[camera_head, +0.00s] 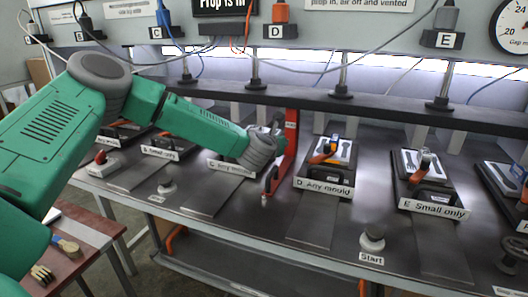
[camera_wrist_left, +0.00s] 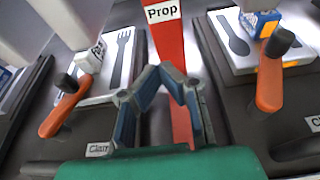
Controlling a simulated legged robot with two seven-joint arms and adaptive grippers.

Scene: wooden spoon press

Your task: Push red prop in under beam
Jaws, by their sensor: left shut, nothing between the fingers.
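The red prop (camera_head: 289,158) stands at the front of the press between stations C and D, with its foot toward the bench's front edge. Its top is close to the dark beam (camera_head: 345,105); I cannot tell whether they touch. In the left wrist view the prop (camera_wrist_left: 167,40), with its white "Prop" label, rises behind my fingers. My left gripper (camera_wrist_left: 160,80) is shut and empty, its fingers in front of the prop's shaft. In the head view the left gripper (camera_head: 275,132) is beside the prop, partly hidden by its wrist. Contact is unclear. My right gripper is out of view.
Mould stations flank the prop: the "Any mould" D tray (camera_head: 325,188) at right and the C tray (camera_head: 230,166) at left. A fork mould (camera_wrist_left: 120,60) and a spoon mould (camera_wrist_left: 235,45) with orange-handled clamps show nearby. A "Start" knob (camera_head: 372,236) stands at the front.

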